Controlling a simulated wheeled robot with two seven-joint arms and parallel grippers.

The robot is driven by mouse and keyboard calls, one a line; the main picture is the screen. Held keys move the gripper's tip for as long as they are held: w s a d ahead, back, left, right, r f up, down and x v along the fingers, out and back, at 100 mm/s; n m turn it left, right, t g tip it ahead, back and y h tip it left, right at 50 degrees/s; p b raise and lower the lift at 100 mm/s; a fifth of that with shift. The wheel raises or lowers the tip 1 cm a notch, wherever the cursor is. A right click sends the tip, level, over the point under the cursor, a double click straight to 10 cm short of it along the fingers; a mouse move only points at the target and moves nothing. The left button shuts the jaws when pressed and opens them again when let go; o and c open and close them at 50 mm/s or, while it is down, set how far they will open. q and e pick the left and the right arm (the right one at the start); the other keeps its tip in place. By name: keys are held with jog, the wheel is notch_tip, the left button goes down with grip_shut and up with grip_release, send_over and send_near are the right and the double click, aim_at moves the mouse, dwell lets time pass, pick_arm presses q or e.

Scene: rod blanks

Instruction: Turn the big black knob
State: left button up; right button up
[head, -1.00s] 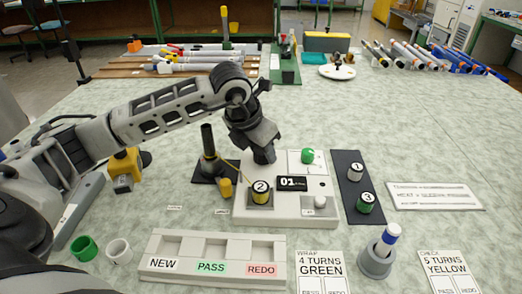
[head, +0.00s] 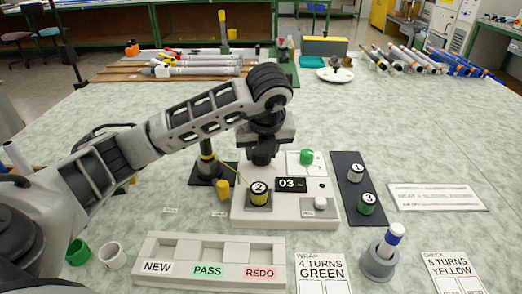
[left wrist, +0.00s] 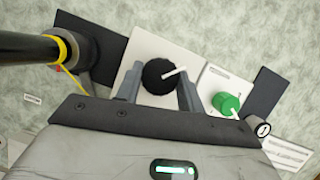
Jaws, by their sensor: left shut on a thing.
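The big black knob (left wrist: 157,77) has a white pointer line that points right and slightly up in the left wrist view. It sits on the white panel (head: 240,213). My left gripper (head: 262,158) comes down over it from above and hides most of it in the head view. In the left wrist view its two fingers (left wrist: 158,88) stand on either side of the knob, shut on it. The panel's small black display (head: 291,184) reads 03. My right gripper is in neither view.
On the panel are a green knob (head: 306,157) and a yellow spool marked 2 (head: 259,197). A dark post (head: 206,150) with a yellow band stands left of it. Spools 1 (head: 356,174) and 3 (head: 367,203) stand on a dark mat to the right. A labelled tray (head: 215,247) lies in front.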

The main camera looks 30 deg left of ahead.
pick_arm(q)
jog(key=shift+n+y, duration=0.4)
jog(key=shift+n, duration=0.8)
jog(key=shift+d+g, duration=0.1)
jog(key=shift+g, duration=0.3)
jog(key=o, duration=1)
